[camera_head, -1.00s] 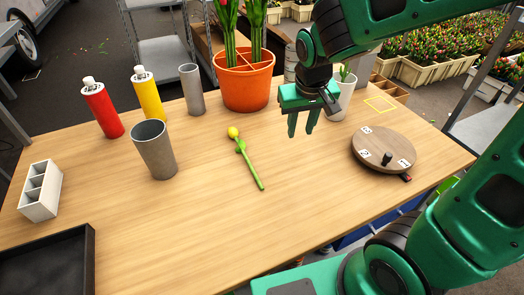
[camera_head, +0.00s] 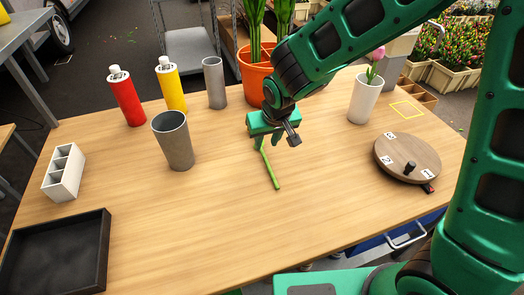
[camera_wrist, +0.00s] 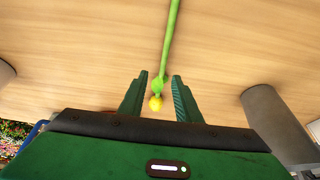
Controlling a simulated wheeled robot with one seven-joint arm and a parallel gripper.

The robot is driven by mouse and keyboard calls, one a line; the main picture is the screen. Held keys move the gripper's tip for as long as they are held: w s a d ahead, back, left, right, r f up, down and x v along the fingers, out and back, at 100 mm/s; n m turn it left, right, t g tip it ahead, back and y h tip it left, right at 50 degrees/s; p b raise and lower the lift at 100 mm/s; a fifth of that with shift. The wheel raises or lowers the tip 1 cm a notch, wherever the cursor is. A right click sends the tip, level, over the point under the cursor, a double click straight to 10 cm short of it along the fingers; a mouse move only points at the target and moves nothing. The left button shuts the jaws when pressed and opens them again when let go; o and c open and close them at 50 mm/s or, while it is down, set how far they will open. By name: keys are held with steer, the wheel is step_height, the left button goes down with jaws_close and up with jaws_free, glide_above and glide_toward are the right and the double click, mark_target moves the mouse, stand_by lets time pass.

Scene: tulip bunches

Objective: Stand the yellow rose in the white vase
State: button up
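The yellow rose lies on the table; its green stem (camera_head: 271,170) shows below my gripper in the head view, and its head is hidden there. In the wrist view the yellow rose head (camera_wrist: 155,103) sits between the fingers, with the stem running up and away. My gripper (camera_head: 261,142) is over the rose's head end. In the wrist view my gripper (camera_wrist: 160,88) is open, with a gap on both sides of the flower. The white vase (camera_head: 364,98) stands upright at the back right with a pink tulip (camera_head: 376,60) in it.
A grey cup (camera_head: 173,142) and a taller grey cylinder (camera_head: 215,84) stand left of my gripper. An orange pot (camera_head: 252,82) is behind it. Red (camera_head: 127,98) and yellow (camera_head: 170,86) bottles stand at the back left. A wooden turntable (camera_head: 407,157) is at the right. The front middle table is clear.

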mark_target(262, 149)
steer(key=shift+a+x, duration=0.15)
steer(key=shift+x, duration=1.25)
steer(key=shift+a+x, duration=0.1)
steer(key=shift+x, duration=1.3)
steer(key=shift+w+r, duration=0.1)
steer(key=shift+w, duration=0.05)
jaws_close()
